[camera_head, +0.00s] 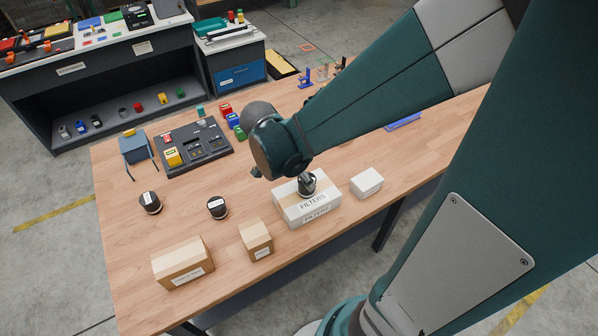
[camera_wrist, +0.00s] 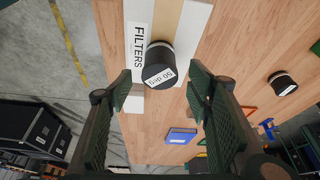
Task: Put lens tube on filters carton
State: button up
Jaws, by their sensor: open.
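The filters carton (camera_head: 322,209) is a white box with a tan tape strip and a FILTERS label, near the table's front edge. It also fills the top of the wrist view (camera_wrist: 192,28). A dark lens tube (camera_wrist: 159,66) with a white "50 deg" label and a pale band stands on the carton; it also shows in the head view (camera_head: 306,186), partly hidden by my wrist. My gripper (camera_wrist: 159,80) is open, its fingers on either side of the tube with gaps visible. In the head view the fingers are mostly hidden.
Two other dark tubes (camera_head: 150,203) (camera_head: 217,208) stand to the left. Two brown cartons (camera_head: 183,262) (camera_head: 256,240) sit at the front, and a small white box (camera_head: 367,183) right of the filters carton. A dark tray (camera_head: 205,155) lies farther back.

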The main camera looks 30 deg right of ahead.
jog(key=shift+p+v, duration=0.3)
jog(key=shift+v, duration=2.2)
jog(key=shift+r, duration=0.1)
jog(key=s+a+r+n+t+y, duration=0.2)
jog(key=a+r+n+t, duration=0.1)
jog(key=r+n, duration=0.3)
jog(key=s+a+r+n+t+y, duration=0.2)
jog(key=a+r+n, duration=0.3)
jog(key=n, duration=0.5)
jog(key=shift+s+a+r+n+t, duration=0.25)
jog(key=shift+s+r+n+t, duration=0.15)
jog(key=shift+s+r+t, duration=0.4)
